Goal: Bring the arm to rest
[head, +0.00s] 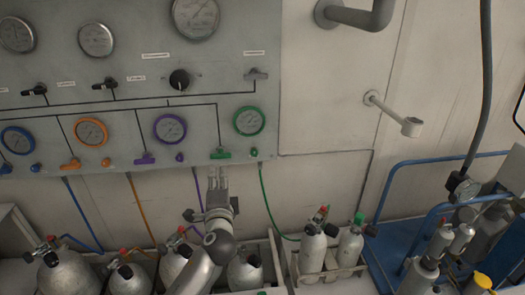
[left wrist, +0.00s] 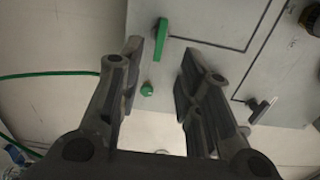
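My left arm rises from the bottom of the head view. Its gripper (head: 218,172) is just below the green valve handle (head: 220,154) on the grey panel (head: 210,105). In the left wrist view, the gripper (left wrist: 161,62) has its two fingers spread apart, with nothing held between them. The green handle (left wrist: 160,40) shows beyond the fingers, and a green knob (left wrist: 147,89) is near it. I cannot tell whether a finger touches the panel. My right gripper is in neither view.
The panel carries gauges, including a green-rimmed one (head: 249,121), and a black knob (head: 179,80). Gas cylinders (head: 313,250) stand below in crates. A green hose (head: 266,205) hangs right of my gripper. A wall bracket (head: 392,113) and blue cart (head: 400,215) are at right.

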